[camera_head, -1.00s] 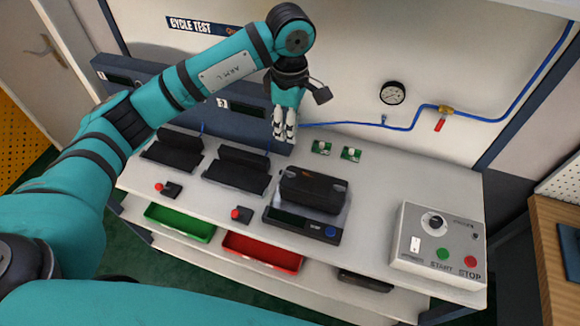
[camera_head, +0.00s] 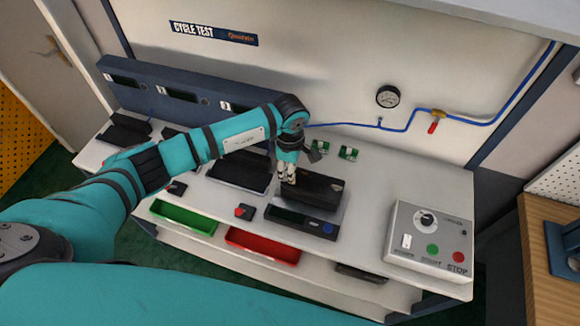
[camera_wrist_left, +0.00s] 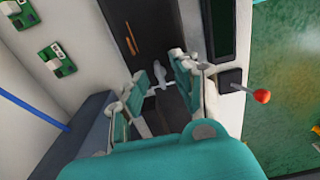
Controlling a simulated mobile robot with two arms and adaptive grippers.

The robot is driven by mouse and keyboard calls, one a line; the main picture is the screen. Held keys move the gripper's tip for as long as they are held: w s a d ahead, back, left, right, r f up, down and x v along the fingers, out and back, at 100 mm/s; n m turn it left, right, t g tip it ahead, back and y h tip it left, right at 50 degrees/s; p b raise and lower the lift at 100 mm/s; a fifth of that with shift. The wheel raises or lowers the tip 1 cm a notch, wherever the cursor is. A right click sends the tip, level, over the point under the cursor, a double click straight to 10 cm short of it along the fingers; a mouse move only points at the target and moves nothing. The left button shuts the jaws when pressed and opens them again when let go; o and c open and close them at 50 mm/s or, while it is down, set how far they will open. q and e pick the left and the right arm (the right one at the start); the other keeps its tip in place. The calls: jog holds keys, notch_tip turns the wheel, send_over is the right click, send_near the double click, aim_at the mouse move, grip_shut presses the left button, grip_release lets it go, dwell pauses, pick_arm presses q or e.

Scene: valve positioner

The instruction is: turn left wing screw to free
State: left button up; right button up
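The black positioner (camera_head: 318,192) sits in a holder on the bench in the head view, and its dark top also shows in the wrist view (camera_wrist_left: 120,25). My left gripper (camera_head: 287,180) points down at the left end of the positioner. In the left wrist view the left gripper (camera_wrist_left: 163,82) is open, with one finger on each side of a light grey wing screw (camera_wrist_left: 161,76). I cannot tell whether the fingers touch it. The gripper hides this left screw in the head view. The right wing screw (camera_head: 337,187) is uncovered. My right gripper is not in view.
A control box (camera_head: 429,236) stands on the bench at the right. Two small green boards (camera_head: 348,153) lie behind the positioner. A red-knobbed lever (camera_head: 244,211) stands in front. Green (camera_head: 184,216) and red (camera_head: 262,244) bins sit below the bench edge.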

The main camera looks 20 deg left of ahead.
pick_arm(q)
grip_shut()
dwell(0.3)
